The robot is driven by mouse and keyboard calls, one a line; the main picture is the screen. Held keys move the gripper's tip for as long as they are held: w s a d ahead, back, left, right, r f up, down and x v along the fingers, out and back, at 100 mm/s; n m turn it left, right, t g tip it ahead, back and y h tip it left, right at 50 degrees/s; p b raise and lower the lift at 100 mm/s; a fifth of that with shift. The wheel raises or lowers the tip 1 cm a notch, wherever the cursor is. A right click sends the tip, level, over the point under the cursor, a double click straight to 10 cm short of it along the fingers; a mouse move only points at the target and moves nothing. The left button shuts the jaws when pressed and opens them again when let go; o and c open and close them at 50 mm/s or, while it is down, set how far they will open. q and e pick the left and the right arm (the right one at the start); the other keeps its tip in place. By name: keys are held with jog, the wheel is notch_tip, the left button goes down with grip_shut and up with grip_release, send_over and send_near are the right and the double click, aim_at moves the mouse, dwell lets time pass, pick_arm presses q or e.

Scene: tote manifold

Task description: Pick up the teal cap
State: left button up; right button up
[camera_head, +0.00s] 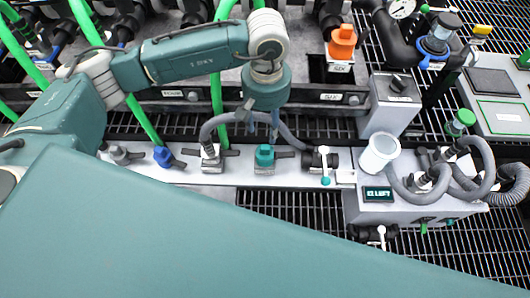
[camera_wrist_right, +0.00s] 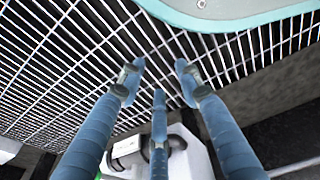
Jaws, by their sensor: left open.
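The teal cap (camera_head: 264,156) sits upright on a fitting on the pale manifold rail, near the middle of the head view. My left gripper (camera_head: 262,126) hangs just above and behind the cap in the picture, pointing down. Its thin blue fingers are apart and hold nothing. I cannot tell the exact height gap to the cap; no contact shows. My right gripper (camera_wrist_right: 158,82) shows in the right wrist view with its three blue fingers spread and nothing between them, over a metal grating. The teal cap cannot be made out in that view.
A blue cap (camera_head: 162,156) and other fittings line the rail to the left. A grey hose (camera_head: 292,136) arches behind the teal cap. A valve with a white handle (camera_head: 324,160) stands close on its right.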

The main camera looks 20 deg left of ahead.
aim_at(265, 147)
pick_arm(q)
notch_tip(265, 147, down, 4)
jog(key=shift+r, duration=0.1)
jog(key=shift+s+f, duration=0.15)
jog(key=shift+f, duration=1.25)
jog(key=shift+s+f, duration=0.15)
jog(key=shift+f, duration=1.25)
jog(key=shift+c, duration=0.3)
grip_shut()
